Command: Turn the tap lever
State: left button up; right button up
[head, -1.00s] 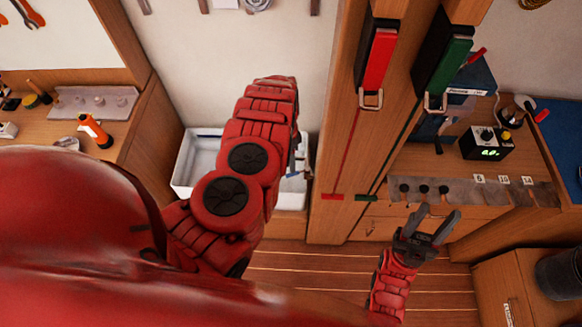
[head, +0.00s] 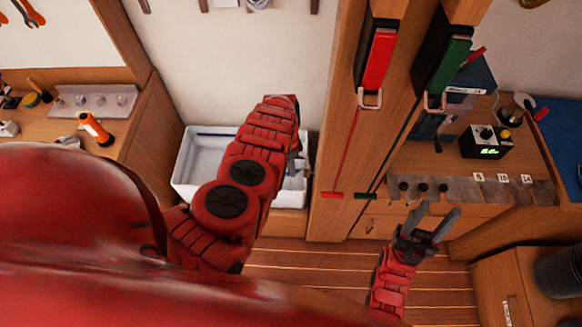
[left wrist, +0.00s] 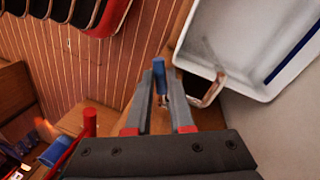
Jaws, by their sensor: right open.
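In the left wrist view a small upright blue lever (left wrist: 159,68) stands at the tips of my left gripper (left wrist: 160,88). The two grey fingers lie on either side of it with a narrow gap; whether they touch it I cannot tell. A curved metal spout (left wrist: 213,90) is just right of the fingertips, beside a white basin (left wrist: 262,86). In the head view my left forearm hides the tap and most of my left gripper (head: 293,160). The white basin (head: 182,182) shows behind the arm. My right gripper (head: 425,232) is open and empty above the floor.
A wooden post stands right of the basin, with a red handle (head: 376,62) and a green handle (head: 450,66). A counter at right holds a black box with a green display (head: 486,143). An orange-and-black torch (head: 95,130) lies at left.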

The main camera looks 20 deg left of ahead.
pick_arm(q)
grip_shut()
dwell(1.1)
